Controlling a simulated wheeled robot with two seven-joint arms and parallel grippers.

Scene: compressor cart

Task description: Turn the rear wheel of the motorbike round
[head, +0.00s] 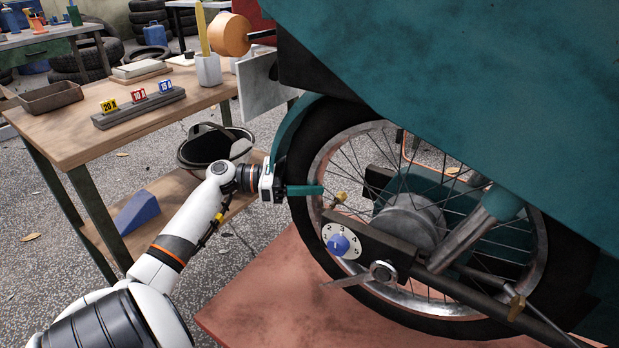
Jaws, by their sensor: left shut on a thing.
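The motorbike's rear wheel (318,250) has a black tyre, a metal rim and thin spokes, and stands at the right. The teal bodywork (470,70) hides its top, and the swingarm crosses in front of its hub. My left gripper (305,189) is at the left edge of the wheel, level with its upper middle. A teal finger lies across the near side of the tyre to the rim. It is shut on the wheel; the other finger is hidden. My right gripper is not in view.
A numbered dial with a blue centre (340,243) sits on the swingarm, close below the gripper. A wooden workbench (60,135) with numbered tags stands at the left. A black bucket (200,150) is behind my left arm. A reddish mat (260,300) lies under the wheel.

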